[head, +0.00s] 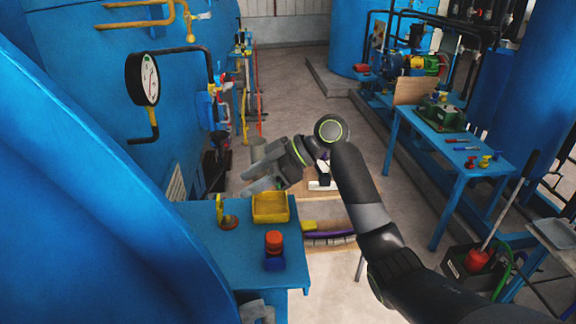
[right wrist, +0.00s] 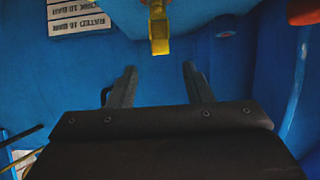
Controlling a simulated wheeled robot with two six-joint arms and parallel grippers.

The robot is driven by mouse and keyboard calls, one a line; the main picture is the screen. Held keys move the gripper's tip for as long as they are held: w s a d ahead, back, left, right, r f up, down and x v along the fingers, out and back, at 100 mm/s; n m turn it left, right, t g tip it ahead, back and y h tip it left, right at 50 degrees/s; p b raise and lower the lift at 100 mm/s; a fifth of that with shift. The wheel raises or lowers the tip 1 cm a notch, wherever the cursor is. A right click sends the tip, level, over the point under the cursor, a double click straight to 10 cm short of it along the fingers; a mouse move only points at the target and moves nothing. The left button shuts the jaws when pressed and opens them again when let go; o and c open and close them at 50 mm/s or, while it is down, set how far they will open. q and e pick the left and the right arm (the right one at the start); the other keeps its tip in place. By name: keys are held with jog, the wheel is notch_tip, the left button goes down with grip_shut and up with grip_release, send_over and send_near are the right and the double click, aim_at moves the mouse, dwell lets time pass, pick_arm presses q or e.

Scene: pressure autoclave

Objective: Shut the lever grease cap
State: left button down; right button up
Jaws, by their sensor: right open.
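What looks like the lever grease cap (head: 228,221) is a small orange-brown round fitting on the blue table (head: 195,229) in the head view. Its yellow lever (head: 219,208) stands upright at its left. In the right wrist view a yellow bar, likely that lever (right wrist: 159,32), points down from the top edge, beyond my fingertips. My right gripper (head: 250,181) hangs above and beyond the yellow tray, apart from the cap. In the right wrist view its fingers (right wrist: 158,76) are spread and empty. A grey part at the bottom edge, seemingly my left gripper (head: 257,309), shows only partly.
A yellow tray (head: 270,209) and a red-topped blue item (head: 274,243) stand right of the cap. The big blue vessel (head: 75,170) closes off the left, with a pressure gauge (head: 148,79).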

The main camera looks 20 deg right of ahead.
jog(key=b+v, duration=0.3)
jog(key=v, duration=0.7)
